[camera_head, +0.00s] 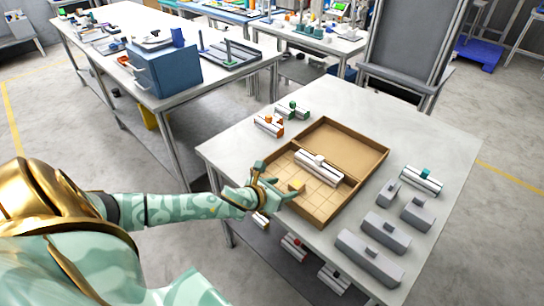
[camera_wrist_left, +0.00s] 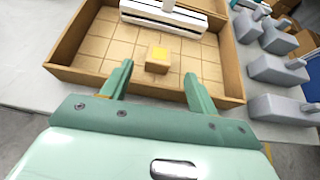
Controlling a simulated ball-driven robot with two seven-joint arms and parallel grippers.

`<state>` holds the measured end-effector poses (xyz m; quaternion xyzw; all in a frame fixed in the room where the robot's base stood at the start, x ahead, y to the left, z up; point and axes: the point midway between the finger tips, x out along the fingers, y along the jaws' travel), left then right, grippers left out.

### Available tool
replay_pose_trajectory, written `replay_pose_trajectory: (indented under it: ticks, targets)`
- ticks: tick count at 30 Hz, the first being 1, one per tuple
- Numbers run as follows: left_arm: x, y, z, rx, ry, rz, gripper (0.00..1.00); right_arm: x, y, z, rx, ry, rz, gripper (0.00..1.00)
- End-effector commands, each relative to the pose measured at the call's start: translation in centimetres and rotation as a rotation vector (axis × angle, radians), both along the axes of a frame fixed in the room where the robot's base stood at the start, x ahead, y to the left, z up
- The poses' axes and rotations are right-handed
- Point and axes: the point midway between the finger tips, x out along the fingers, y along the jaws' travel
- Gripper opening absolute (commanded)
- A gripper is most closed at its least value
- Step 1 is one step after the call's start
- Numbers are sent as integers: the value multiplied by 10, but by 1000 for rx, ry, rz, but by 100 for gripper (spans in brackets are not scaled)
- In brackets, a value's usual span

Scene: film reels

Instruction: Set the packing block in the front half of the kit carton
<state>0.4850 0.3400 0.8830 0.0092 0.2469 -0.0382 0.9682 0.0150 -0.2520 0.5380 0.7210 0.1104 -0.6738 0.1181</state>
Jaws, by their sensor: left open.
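The kit carton (camera_head: 331,218) is a shallow brown open box on the white table, with a gridded front half and a plain back half. A small tan block with a yellow top, seemingly the packing block (camera_head: 297,186), sits on the gridded floor in the front half. It also shows in the left wrist view (camera_wrist_left: 158,62). My left gripper (camera_head: 276,180) is open at the carton's front edge, its fingers pointing at the block. In the left wrist view the block lies just beyond the gap between the fingertips (camera_wrist_left: 158,75), with nothing held. My right gripper is out of view.
A white bar-shaped piece (camera_head: 319,168) lies in the carton behind the block, near the divider. Several grey knobbed blocks (camera_head: 373,256) and a white piece with a teal knob (camera_head: 422,179) stand right of the carton. White pieces with orange (camera_head: 269,124) and green knobs stand behind left.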

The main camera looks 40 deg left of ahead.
Motion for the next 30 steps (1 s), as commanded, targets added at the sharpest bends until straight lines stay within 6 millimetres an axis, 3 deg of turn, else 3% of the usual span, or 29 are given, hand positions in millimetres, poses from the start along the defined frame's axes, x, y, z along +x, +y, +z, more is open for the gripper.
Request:
replay_pose_trajectory:
  ticks: [3, 9, 30]
  targets:
    - [-23, 2, 15, 2, 1, -2, 60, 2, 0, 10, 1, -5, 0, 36]
    - [-42, 4, 23, 1, 1, 0, 60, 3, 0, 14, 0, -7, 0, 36]
    - [-44, 4, 24, 1, 0, 0, 60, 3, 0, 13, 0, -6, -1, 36]
